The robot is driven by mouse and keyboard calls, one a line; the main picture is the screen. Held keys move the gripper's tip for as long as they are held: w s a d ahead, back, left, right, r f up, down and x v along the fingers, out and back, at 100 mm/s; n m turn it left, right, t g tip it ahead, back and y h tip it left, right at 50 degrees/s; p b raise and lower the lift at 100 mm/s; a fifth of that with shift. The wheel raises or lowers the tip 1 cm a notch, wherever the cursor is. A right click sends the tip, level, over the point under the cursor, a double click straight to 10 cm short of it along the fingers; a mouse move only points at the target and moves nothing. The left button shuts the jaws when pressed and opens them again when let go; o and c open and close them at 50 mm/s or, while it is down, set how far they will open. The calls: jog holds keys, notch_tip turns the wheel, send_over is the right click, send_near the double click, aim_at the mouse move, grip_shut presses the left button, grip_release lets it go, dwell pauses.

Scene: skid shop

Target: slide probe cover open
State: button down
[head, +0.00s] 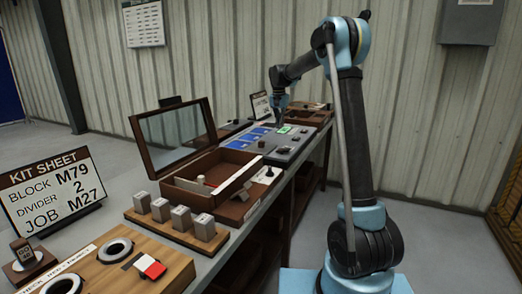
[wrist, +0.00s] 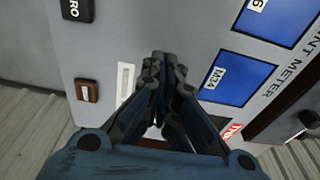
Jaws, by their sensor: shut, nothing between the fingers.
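My gripper (wrist: 164,62) is shut and empty, its fingertips over the grey meter panel (wrist: 150,30) in the wrist view. A pale slotted strip (wrist: 125,82) lies just left of the fingertips. A small brown block with a light bar (wrist: 87,90) sits further left. I cannot tell which part is the probe cover; the fingers hide part of the panel. In the head view my gripper (head: 281,108) is at the far part of the meter panel (head: 290,152), near a lit green display (head: 284,130). I cannot tell whether the fingertips touch the panel.
Blue labels, one reading M34 (wrist: 217,78), lie right of the fingers, and a black button (wrist: 77,8) is at upper left. An open wooden box (head: 218,172), grey blocks (head: 181,217) and a kit sheet sign (head: 50,188) stand on the near bench.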

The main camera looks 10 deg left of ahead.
jog(key=shift+s+a, duration=0.15)
jog(key=shift+s, duration=0.25)
jog(key=shift+r, duration=0.1)
notch_tip(320, 180, up, 8)
dwell(0.8)
